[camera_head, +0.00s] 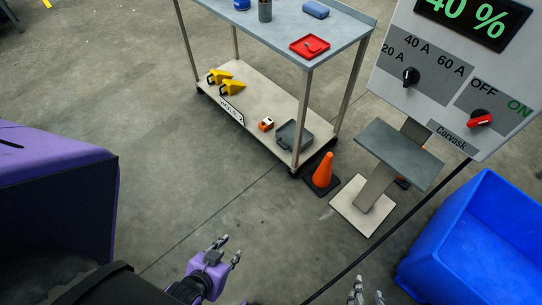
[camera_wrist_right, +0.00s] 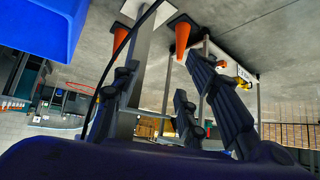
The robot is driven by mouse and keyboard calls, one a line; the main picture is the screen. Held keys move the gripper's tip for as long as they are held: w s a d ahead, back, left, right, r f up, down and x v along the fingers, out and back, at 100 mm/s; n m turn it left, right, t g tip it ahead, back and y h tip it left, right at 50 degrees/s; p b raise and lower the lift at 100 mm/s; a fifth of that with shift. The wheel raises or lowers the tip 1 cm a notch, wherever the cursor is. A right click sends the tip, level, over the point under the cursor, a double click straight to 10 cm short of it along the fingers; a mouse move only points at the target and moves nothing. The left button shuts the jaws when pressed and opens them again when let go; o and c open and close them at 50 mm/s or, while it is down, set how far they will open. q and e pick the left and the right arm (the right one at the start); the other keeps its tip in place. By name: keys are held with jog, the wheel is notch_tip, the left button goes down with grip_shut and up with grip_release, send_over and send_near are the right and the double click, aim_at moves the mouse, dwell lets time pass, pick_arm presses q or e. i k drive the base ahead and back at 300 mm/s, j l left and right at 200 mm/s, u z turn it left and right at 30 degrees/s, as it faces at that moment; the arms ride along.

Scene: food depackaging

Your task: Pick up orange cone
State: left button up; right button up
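An orange cone (camera_head: 324,170) with a dark base stands upright on the floor beside the near corner of the cart, left of the panel stand. A second orange cone (camera_head: 402,181) is mostly hidden behind the stand. The right wrist view is upside down and shows one cone (camera_wrist_right: 183,38) near the cart and another cone (camera_wrist_right: 120,39) partly behind the stand post. My purple left gripper (camera_head: 229,249) is open and empty, low over the floor. My right gripper (camera_head: 368,289) shows only its fingertips at the bottom edge; the wrist view shows its fingers (camera_wrist_right: 163,82) apart, with nothing held.
The two-level cart (camera_head: 275,38) carries a red tray (camera_head: 310,46) above and yellow items (camera_head: 231,87) below. The Corvask panel (camera_head: 445,75) stands on a pale base (camera_head: 345,208). A blue bin (camera_head: 478,235) is at right, with a black cable (camera_head: 405,213) beside it. Purple box at left.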

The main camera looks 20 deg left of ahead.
aim_at(321, 180)
jog(key=j+z, duration=0.1)
jog(key=z, duration=0.25)
jog(key=i+j+z, duration=0.1)
jog(key=z, duration=0.25)
jog(key=i+j+z, duration=0.1)
jog(key=j+z, duration=0.15)
jog(key=j, duration=0.3)
jog(key=j+z, duration=0.3)
jog(key=j, duration=0.25)
jog(key=j+z, duration=0.2)
jog(key=j, duration=0.9)
jog(key=k+j, duration=0.1)
jog(key=j, duration=1.65)
